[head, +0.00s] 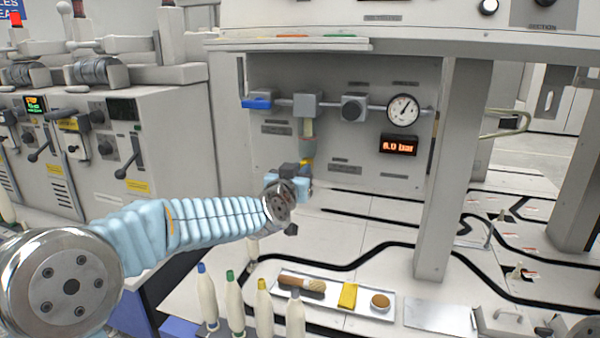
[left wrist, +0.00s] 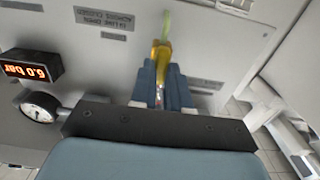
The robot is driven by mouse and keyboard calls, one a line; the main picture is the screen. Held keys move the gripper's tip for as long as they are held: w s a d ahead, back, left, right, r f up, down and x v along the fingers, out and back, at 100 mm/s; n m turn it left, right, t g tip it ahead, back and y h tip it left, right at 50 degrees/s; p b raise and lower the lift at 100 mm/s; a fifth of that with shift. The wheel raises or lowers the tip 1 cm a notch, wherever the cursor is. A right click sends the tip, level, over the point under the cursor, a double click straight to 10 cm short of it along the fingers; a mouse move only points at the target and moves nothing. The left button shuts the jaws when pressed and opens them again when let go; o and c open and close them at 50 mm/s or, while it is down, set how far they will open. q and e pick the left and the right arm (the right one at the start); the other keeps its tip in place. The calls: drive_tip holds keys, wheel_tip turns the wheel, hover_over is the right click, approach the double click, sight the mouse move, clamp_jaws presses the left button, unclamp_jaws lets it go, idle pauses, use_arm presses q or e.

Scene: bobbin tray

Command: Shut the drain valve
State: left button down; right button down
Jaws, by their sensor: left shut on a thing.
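The drain valve (head: 307,162) shows as a small yellow piece below the clear bowl (head: 308,128) of the air unit on the grey panel. In the left wrist view the yellow drain valve (left wrist: 160,52) sits between the two blue fingers, with a greenish piece running on beyond it. My left gripper (head: 303,178) is shut on the yellow valve, and its jaws hide the lower part. I cannot tell how far the valve is turned. My right gripper is in neither view.
A blue lever (head: 257,104), a regulator knob (head: 354,108) and a round gauge (head: 403,110) are on the pipe above. A display (head: 398,145) reads about 6.0 bar. Several bobbins and a tray (head: 338,309) are at the front. A grey post (head: 444,180) stands right of the panel.

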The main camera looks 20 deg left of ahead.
use_arm(q)
drive_tip(key=shift+a+f+n+b, duration=0.15)
drive_tip(key=shift+n+b, duration=2.1)
drive_tip(key=shift+n, duration=2.2)
drive_tip(key=shift+a+f+n+b, duration=0.15)
drive_tip(key=shift+n+b, duration=2.05)
drive_tip(key=shift+n, duration=2.25)
drive_tip(key=shift+d, duration=0.1)
drive_tip(key=c, duration=1.1)
unclamp_jaws()
